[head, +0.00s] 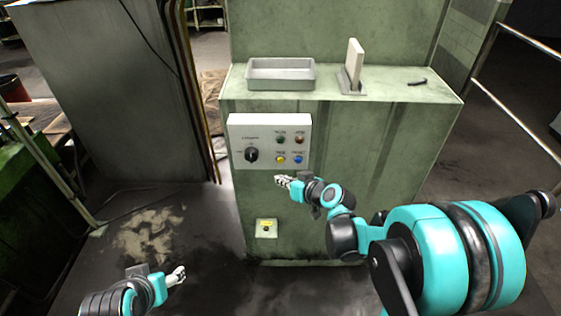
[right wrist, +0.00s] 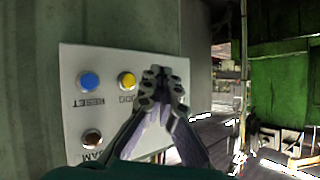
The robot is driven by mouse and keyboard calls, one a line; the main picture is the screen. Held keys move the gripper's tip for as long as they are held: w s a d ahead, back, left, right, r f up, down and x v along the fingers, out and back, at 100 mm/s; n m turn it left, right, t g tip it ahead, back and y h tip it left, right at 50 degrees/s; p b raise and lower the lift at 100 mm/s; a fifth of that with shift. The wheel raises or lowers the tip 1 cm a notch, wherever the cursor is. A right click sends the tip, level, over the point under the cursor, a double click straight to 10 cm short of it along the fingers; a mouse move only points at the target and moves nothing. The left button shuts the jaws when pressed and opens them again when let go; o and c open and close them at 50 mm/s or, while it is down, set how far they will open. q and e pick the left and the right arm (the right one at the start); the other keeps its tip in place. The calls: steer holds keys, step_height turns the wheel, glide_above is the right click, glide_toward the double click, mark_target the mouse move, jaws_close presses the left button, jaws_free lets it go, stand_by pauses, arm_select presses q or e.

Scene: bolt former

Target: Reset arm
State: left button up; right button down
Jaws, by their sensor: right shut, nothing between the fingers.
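My right gripper (head: 279,180) is shut and empty, in front of the green machine just below the white control panel (head: 238,128). In the right wrist view my right gripper (right wrist: 162,82) shows with its fingertips together, overlapping the panel (right wrist: 105,60) near the yellow button (right wrist: 127,80). I cannot tell whether it touches the panel. The panel carries a black knob (head: 252,155), a yellow button (head: 280,160), a blue button (head: 298,159), and a green and a red one above. My left gripper (head: 179,275) is low at the lower left, away from the machine; its fingers are too small to read.
The green machine (head: 350,150) fills the middle. On its ledge are a grey tray (head: 281,86), an upright plate in a holder (head: 353,66) and a small dark bolt-like piece (head: 417,82). A grey cabinet (head: 100,90) stands at the left, a metal railing (head: 515,115) at the right.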

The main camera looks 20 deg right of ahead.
steer(key=shift+s, duration=0.1)
steer(key=s+r+m+g+h, duration=0.1)
steer(key=s+g+h, duration=0.3)
steer(key=s, duration=1.9)
steer(key=shift+s+d+r+m+h, duration=0.2)
steer(key=shift+r+m+h, duration=0.1)
steer(key=shift+r, duration=0.35)
steer(key=shift+a, duration=0.1)
stand_by(3.8)
